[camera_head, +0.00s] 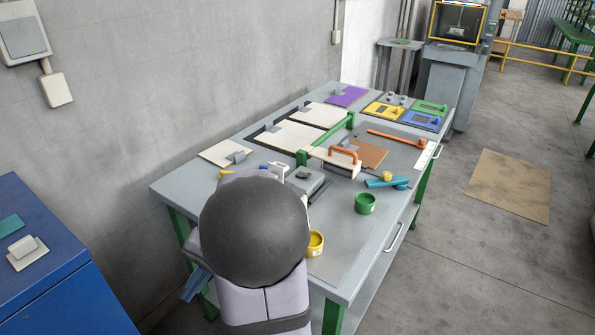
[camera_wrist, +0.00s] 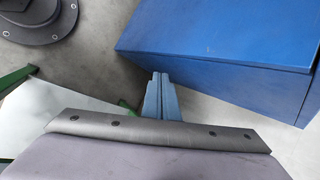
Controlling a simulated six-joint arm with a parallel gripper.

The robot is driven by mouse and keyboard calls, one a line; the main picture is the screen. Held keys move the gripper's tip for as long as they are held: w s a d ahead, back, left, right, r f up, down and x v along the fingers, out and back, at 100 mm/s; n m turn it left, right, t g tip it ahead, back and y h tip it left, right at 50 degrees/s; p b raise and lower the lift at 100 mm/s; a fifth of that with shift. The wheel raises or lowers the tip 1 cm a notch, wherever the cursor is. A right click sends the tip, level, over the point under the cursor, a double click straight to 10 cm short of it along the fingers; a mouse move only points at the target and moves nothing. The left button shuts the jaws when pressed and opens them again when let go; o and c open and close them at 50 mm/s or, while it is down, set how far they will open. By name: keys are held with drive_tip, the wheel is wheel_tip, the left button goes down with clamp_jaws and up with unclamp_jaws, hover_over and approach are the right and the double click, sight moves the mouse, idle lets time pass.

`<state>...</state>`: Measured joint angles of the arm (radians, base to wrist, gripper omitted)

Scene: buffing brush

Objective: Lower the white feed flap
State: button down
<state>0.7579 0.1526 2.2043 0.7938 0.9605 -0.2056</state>
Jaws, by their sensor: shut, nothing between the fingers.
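Several flat white panels lie on the grey workbench in the head view. One white panel (camera_head: 226,153) with a grey tab is at the left, a larger white panel (camera_head: 289,136) is in the middle, and another white panel (camera_head: 323,115) is behind it. I cannot tell which is the feed flap, or whether any is raised. My gripper (camera_wrist: 160,76) is shut and empty in the wrist view, pointing toward the floor beside the blue cabinet. In the head view my gripper (camera_head: 193,286) hangs by the bench's near left end, well away from the panels.
The grey workbench (camera_head: 335,245) carries a white block with an orange handle (camera_head: 343,156), a green pot (camera_head: 365,203), a yellow pot (camera_head: 315,243), a blue tool (camera_head: 385,182) and a green rail (camera_head: 330,137). The blue cabinet (camera_head: 55,275) stands left; it also fills the upper right wrist view (camera_wrist: 225,45).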

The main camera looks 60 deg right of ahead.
drive_tip(key=s+d+r+m+t+h, duration=0.25)
drive_tip(key=d+r+m+t, duration=0.25)
drive_tip(key=d, duration=1)
drive_tip(key=s+d+r+m+t+h, duration=0.1)
drive_tip(key=d+r+m+t+h, duration=0.35)
drive_tip(key=d, duration=1.05)
drive_tip(key=s+d+m+t+h+b, duration=0.1)
drive_tip(key=s+d+m+h+b, duration=0.1)
drive_tip(key=s+d, duration=0.6)
drive_tip(key=shift+d+r+m+h+b, duration=0.35)
drive_tip(key=shift+d+m+h, duration=0.15)
drive_tip(key=shift+m+h, duration=0.45)
drive_tip(key=p+x, duration=0.3)
drive_tip(key=x, duration=0.7)
drive_tip(key=shift+w, duration=0.1)
drive_tip(key=a, duration=0.1)
drive_tip(key=a+r+p, duration=0.1)
drive_tip(key=shift+a+r, duration=0.15)
drive_tip(key=shift+a, duration=0.8)
drive_tip(key=shift+b, duration=0.55)
